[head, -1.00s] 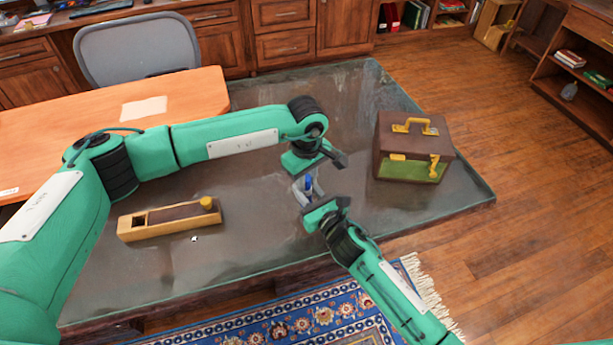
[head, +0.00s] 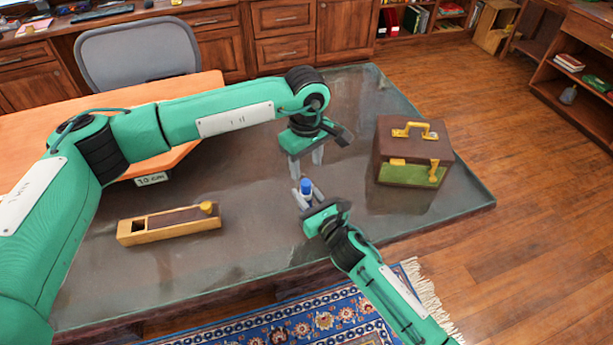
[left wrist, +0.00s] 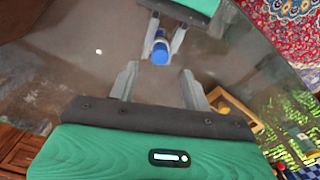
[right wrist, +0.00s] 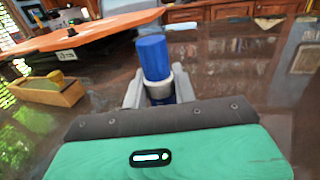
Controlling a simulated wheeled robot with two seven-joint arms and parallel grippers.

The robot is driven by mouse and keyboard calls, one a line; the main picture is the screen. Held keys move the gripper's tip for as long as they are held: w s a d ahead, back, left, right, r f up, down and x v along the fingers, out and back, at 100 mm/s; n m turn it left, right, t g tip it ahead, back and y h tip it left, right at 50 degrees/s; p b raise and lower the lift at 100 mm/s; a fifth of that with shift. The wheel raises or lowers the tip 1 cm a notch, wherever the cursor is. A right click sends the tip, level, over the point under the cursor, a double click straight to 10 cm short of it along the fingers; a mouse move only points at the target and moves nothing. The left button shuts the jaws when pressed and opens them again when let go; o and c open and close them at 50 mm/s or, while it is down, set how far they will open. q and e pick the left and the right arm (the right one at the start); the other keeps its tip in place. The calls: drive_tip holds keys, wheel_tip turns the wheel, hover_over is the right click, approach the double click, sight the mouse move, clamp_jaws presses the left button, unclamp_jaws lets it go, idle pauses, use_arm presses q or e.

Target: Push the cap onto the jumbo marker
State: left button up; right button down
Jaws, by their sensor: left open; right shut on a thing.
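My right gripper (head: 307,195) is shut on the jumbo marker (right wrist: 158,91), holding it roughly upright above the table. A blue cap (right wrist: 153,58) sits on the marker's upper end, with a pale band below it. Whether the cap is fully seated I cannot tell. The cap also shows in the head view (head: 306,186) and in the left wrist view (left wrist: 160,53). My left gripper (head: 306,168) is open and empty, just behind and above the cap, apart from it. Its open fingers (left wrist: 159,75) show in the left wrist view. The marker's lower part is hidden by the right gripper.
A long wooden box (head: 170,224) with a yellow knob lies at the table's left. A brown and green case (head: 413,150) with yellow fittings stands at the right. The dark table (head: 240,235) is clear between them. An orange desk (head: 190,100) and grey chair (head: 135,50) are behind.

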use_arm(q)
drive_tip(key=shift+r, duration=2.15)
use_arm(e)
drive_tip(key=c, duration=1)
unclamp_jaws()
drive_tip(key=shift+c, duration=0.2)
drive_tip(key=shift+s, duration=0.1)
use_arm(q)
wheel_tip(320, 180, down, 2)
drive_tip(key=shift+f+b, duration=0.1)
drive_tip(key=shift+b, duration=0.95)
use_arm(e)
drive_tip(key=v, duration=1.2)
drive_tip(key=shift+f, duration=0.15)
use_arm(q)
drive_tip(key=shift+f, duration=0.1)
use_arm(e)
drive_tip(key=shift+v, duration=0.85)
